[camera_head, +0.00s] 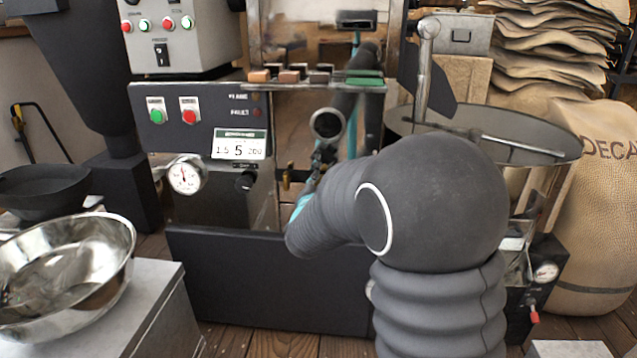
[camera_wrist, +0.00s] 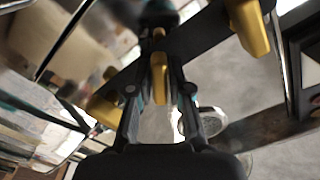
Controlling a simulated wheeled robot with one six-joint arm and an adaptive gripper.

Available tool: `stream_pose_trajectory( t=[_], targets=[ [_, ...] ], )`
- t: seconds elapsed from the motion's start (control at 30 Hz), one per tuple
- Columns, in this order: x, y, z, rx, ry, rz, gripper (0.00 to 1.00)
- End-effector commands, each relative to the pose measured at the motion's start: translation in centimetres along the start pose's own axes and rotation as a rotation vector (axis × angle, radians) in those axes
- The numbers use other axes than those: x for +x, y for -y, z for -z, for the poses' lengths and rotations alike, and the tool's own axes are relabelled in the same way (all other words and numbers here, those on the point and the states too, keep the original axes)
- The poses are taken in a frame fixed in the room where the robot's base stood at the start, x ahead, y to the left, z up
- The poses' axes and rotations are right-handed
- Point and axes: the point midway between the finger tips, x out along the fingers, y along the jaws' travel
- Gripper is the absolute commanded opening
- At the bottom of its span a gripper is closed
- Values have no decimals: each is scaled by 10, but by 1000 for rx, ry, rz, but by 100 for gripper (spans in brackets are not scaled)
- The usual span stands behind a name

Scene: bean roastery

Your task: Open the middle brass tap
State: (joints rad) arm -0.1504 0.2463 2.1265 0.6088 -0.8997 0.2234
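Three brass taps sit on a dark bar in the wrist view: the middle brass tap (camera_wrist: 158,75), one at upper right (camera_wrist: 250,26) and one at lower left (camera_wrist: 104,108). My gripper (camera_wrist: 160,94) is open, with its two fingers apart. The middle tap's handle shows between the fingertips; I cannot tell whether they touch it. In the head view, my gripper (camera_head: 323,155) is at the machine's front, largely hidden by my arm. One brass tap (camera_head: 287,177) shows just left of it; the others are hidden there.
A dark panel (camera_head: 265,280) stands below. A steel bowl (camera_head: 65,265) rests at lower left. A round cooling tray (camera_head: 530,140) and sacks (camera_head: 600,190) are at right.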

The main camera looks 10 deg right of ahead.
Motion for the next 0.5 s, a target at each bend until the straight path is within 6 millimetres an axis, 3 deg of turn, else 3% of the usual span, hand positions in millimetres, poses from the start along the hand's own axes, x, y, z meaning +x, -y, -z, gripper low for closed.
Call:
stream_pose_trajectory(
  t=[0.5],
  targets=[
    [0,1,0,-131,0,0,0]
  ],
)
